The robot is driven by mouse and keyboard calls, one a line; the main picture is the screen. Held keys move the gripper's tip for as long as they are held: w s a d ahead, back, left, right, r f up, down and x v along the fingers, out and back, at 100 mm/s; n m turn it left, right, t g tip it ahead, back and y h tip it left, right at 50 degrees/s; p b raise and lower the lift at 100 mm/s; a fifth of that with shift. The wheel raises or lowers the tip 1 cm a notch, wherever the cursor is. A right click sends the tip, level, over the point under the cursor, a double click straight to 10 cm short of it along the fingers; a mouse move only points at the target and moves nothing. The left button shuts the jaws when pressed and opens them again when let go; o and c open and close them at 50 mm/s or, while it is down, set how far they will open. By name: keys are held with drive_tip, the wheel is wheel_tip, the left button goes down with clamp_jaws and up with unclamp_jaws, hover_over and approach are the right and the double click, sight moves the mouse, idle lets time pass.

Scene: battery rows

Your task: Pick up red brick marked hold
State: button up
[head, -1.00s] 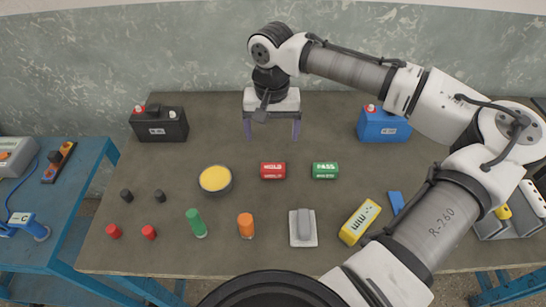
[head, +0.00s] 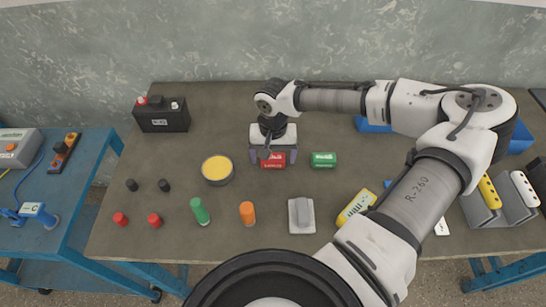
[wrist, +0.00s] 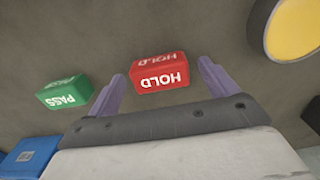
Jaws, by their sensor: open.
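The red brick marked HOLD (head: 273,160) lies on the grey table, partly hidden by my gripper in the head view. In the wrist view the red brick (wrist: 160,74) shows its white lettering upside down, just beyond and between the two purple fingers. My gripper (head: 271,160) is over the brick with its fingers apart, one towards each end of it. In the wrist view my gripper (wrist: 162,83) is open and empty. I cannot tell how high the fingertips are above the table.
A green PASS brick (head: 323,159) lies close to the right. A yellow-topped round tin (head: 217,169) is to the left. A black battery (head: 161,116) stands at the back left. Green (head: 200,210) and orange (head: 247,212) cylinders and a grey switch (head: 301,214) are nearer the front.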

drive_tip(key=shift+f, duration=0.4)
drive_tip(key=shift+c, duration=0.2)
drive_tip(key=c, duration=1)
drive_tip(key=shift+r, duration=0.15)
